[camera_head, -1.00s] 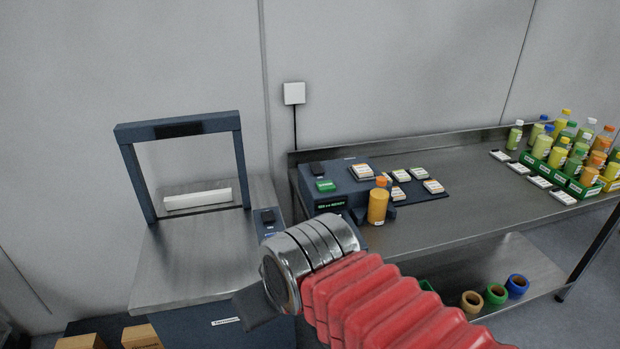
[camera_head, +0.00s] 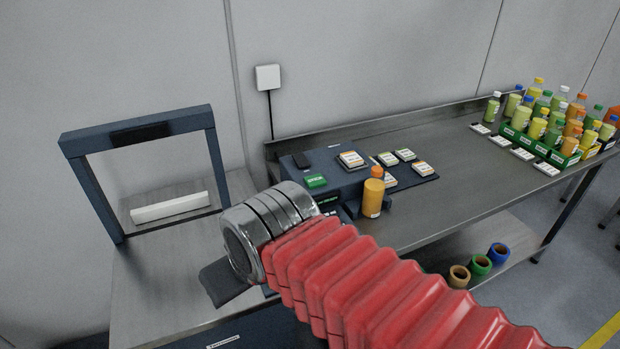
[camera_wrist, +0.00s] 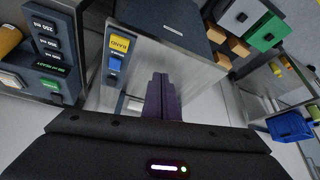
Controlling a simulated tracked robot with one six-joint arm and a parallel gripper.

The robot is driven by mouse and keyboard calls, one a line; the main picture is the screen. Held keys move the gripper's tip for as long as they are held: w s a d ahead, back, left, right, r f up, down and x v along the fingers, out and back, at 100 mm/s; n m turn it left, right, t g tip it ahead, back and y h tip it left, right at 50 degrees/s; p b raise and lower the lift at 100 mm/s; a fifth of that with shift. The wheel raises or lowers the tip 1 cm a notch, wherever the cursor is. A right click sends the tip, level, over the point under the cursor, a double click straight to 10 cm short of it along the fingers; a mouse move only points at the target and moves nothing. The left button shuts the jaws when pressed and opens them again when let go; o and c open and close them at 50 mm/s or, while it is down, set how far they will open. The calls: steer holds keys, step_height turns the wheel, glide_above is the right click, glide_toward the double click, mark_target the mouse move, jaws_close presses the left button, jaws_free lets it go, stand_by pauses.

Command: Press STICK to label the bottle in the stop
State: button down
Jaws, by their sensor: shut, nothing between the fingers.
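The dark blue labeller (camera_head: 335,165) stands on the bench with a green button (camera_head: 315,181) on top; I cannot read its word. The orange bottle (camera_head: 373,195) stands upright at the labeller's front, in the stop. In the wrist view, a dark panel with a green display (camera_wrist: 50,67) and a green button (camera_wrist: 50,85) shows at the left, with part of an orange bottle (camera_wrist: 8,38) at the edge. My gripper (camera_wrist: 162,85) is shut and empty, apart from the panel and to its right. In the head view only its dark body shows, left of the labeller; the fingertips are hidden.
Label packs (camera_head: 405,155) lie beside the labeller. Several bottles stand in green crates (camera_head: 515,136) at the bench's far right. Tape rolls (camera_head: 480,265) sit on the lower shelf.

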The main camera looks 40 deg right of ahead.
steer(key=shift+w, duration=0.1)
steer(key=w+d+r+m, duration=0.3)
steer(key=w+d, duration=0.2)
steer(key=w, duration=0.4)
steer(key=m+t+h, duration=0.2)
steer(key=m+t, duration=0.1)
steer(key=m, duration=0.5)
glide_above(317, 182)
steer(key=shift+d+f, duration=0.15)
steer(key=shift+f, duration=0.75)
steer(key=shift+f, duration=0.1)
steer(key=shift+f, duration=4.3)
steer(key=shift+f, duration=0.1)
